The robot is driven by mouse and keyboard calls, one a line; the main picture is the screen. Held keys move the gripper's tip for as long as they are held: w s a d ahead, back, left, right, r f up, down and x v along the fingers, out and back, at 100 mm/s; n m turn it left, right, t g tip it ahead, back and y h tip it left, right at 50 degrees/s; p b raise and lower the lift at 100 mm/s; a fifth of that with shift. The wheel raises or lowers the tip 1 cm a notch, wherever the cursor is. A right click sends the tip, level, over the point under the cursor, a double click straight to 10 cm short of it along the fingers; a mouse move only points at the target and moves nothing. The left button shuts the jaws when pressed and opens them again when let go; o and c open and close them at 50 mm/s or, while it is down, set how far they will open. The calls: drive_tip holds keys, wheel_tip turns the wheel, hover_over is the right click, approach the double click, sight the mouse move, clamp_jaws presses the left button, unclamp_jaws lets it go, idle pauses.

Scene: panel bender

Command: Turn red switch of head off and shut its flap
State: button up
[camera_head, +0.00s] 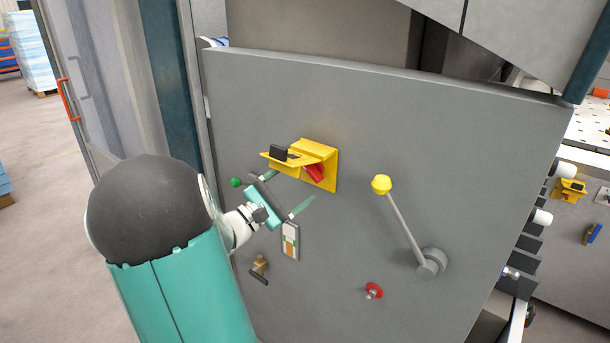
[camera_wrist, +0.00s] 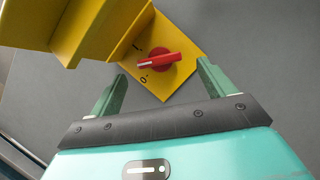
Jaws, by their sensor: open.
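The red switch (camera_head: 315,172) sits on a yellow plate (camera_head: 331,168) on a grey panel. Its yellow flap (camera_head: 307,149) is open and sticks out from the panel above the switch. In the wrist view the red switch (camera_wrist: 158,61) has a white line on its left end, near the "I" and "O" marks; I cannot tell which mark it is set to. The flap (camera_wrist: 95,28) fills the upper left there. My gripper (camera_head: 290,187) is open and empty, just below the flap. In the wrist view its green fingertips (camera_wrist: 162,71) point toward the switch from either side, apparently without touching it.
A black piece (camera_head: 278,153) is on the flap. A lever with a yellow knob (camera_head: 382,184) stands to the right. A red knob (camera_head: 374,290), a brass fitting (camera_head: 260,265), a small white-orange box (camera_head: 290,240) and a green knob (camera_head: 236,182) are on the panel. Bare panel lies between them.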

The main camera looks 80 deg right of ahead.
sight(313, 170)
drive_tip(key=x, duration=0.4)
drive_tip(key=shift+s+d+r, duration=0.1)
drive_tip(key=shift+s+d, duration=0.05)
drive_tip(key=shift+d, duration=0.15)
drive_tip(key=c, duration=1)
